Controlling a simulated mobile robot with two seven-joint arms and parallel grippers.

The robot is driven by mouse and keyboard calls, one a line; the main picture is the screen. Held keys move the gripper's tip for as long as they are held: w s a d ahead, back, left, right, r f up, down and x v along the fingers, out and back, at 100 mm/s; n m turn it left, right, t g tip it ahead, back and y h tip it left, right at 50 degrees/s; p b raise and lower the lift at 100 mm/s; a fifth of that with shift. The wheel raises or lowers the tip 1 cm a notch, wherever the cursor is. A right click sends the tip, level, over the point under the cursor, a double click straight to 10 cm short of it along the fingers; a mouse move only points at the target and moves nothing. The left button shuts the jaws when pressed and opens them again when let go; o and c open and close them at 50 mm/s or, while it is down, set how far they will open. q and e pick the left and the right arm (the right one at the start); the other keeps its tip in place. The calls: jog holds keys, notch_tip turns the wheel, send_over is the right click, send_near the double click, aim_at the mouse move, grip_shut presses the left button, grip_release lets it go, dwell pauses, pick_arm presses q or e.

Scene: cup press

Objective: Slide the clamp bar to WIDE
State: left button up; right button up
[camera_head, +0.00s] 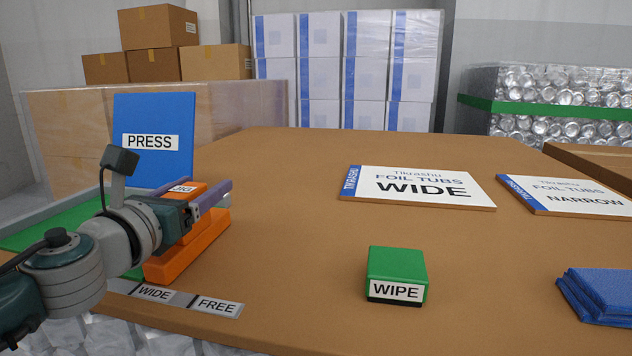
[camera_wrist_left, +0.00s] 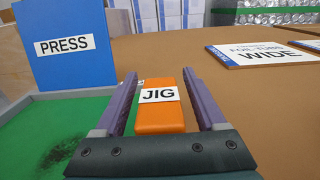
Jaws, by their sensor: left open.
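The clamp bar appears to be the orange block labelled JIG, which shows in the wrist view (camera_wrist_left: 160,118). In the head view, an upper orange part (camera_head: 190,190) sits over a longer orange body (camera_head: 190,252), partly hidden by my arm. My left gripper (camera_head: 212,190) is open, with its purple fingers on either side of the JIG block in the wrist view (camera_wrist_left: 158,76). Contact cannot be told. Grey plates reading WIDE (camera_head: 153,293) and FREE (camera_head: 216,306) lie by the table's near edge, just in front of the orange body. My right gripper is out of view.
A blue PRESS panel (camera_head: 172,108) stands behind the left gripper, beside a green surface (camera_wrist_left: 72,130). A green WIPE block (camera_head: 396,267), blue cloths (camera_head: 602,294), a WIDE sign (camera_head: 415,188) and a NARROW sign (camera_head: 565,195) lie on the brown table.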

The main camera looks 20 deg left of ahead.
pick_arm(q)
jog(key=v, duration=0.8)
jog(key=shift+s+f, duration=0.1)
jog(key=shift+s, duration=0.2)
jog(key=shift+s+d, duration=0.15)
jog(key=shift+s, duration=0.5)
